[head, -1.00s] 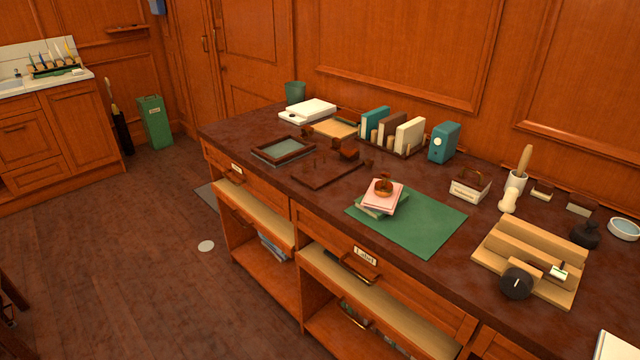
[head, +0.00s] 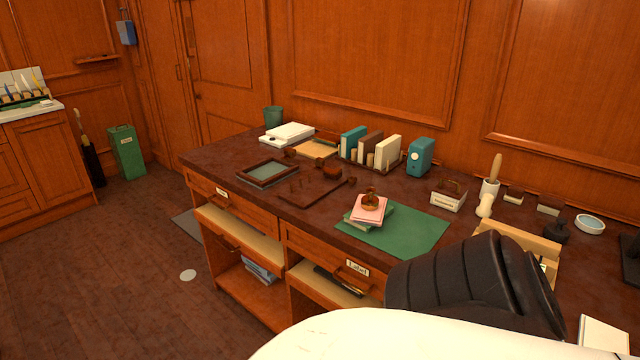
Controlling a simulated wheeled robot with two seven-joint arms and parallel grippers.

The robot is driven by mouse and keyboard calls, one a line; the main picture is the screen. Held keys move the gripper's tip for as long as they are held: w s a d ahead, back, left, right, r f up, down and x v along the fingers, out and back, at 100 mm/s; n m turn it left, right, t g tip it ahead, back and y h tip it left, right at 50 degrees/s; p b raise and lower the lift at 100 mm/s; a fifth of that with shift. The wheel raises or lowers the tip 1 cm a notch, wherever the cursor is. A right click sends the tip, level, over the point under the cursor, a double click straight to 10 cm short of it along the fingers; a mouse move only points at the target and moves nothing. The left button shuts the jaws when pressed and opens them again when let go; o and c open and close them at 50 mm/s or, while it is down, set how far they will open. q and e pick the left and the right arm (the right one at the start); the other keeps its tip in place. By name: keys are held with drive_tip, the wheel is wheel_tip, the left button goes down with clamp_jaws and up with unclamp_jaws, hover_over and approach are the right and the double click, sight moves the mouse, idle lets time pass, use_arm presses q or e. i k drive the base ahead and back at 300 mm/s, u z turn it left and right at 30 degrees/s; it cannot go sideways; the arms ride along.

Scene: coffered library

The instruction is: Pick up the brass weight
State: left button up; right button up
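The brass weight (head: 370,201) appears to be the small, round, shiny brass-coloured piece on top of a short stack with a pink item (head: 369,210) uppermost. The stack rests on a green mat (head: 412,232) on the dark desktop. It stands upright and nothing of mine touches it. A white and black part of my own arm fills the bottom right of the head view, in front of the desk. Neither gripper shows in the head view.
My arm partly hides a wooden stand (head: 520,238). Right of the mat are a labelled box (head: 448,199) and a dark round-bodied item (head: 556,232). Behind are upright books (head: 387,153) and a teal box (head: 420,157). A framed tray (head: 268,173) lies at left.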

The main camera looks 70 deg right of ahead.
sight(369, 202)
drive_tip(key=i, duration=1.5)
drive_tip(key=z, duration=1.7)
